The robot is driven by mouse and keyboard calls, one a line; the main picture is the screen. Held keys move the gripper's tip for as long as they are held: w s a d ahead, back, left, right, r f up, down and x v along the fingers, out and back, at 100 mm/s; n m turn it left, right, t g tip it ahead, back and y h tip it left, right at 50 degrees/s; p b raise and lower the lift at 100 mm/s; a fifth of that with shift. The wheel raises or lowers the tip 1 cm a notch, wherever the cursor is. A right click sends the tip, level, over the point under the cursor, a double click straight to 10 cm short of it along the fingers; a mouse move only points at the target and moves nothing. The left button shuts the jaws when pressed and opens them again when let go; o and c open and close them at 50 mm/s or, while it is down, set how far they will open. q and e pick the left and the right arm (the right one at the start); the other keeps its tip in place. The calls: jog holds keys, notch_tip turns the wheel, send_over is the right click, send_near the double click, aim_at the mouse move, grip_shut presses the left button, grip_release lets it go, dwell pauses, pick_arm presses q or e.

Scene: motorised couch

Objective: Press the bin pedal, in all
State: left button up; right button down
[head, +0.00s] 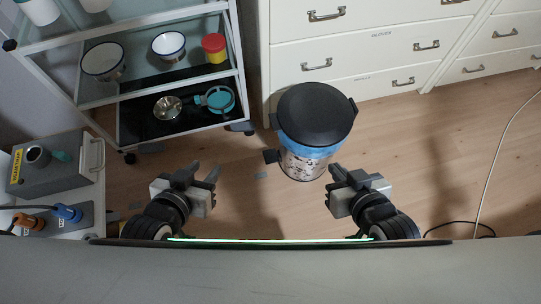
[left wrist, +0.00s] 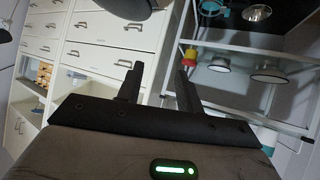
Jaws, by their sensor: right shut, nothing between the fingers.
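The bin (head: 308,161) stands on the wooden floor in front of the white drawers. It has a round black lid (head: 315,110), which looks closed, a blue band below it and a speckled lower body. A small black tab (head: 271,156), apparently the pedal, sticks out low on its left side. My left gripper (head: 204,171) is open and empty, left of the tab and apart from it. Its two separated fingers also show in the left wrist view (left wrist: 157,84). My right gripper (head: 334,172) is shut and empty, near the bin's lower right side; whether it touches cannot be told.
A shelf cart (head: 160,88) with bowls, a red-and-yellow tub and pans stands at the upper left. White drawers (head: 365,50) run behind the bin. A cable (head: 492,160) lies at the right; the floor between is mostly clear.

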dwell(0.7)
pick_arm(q)
grip_shut()
dwell(1.6)
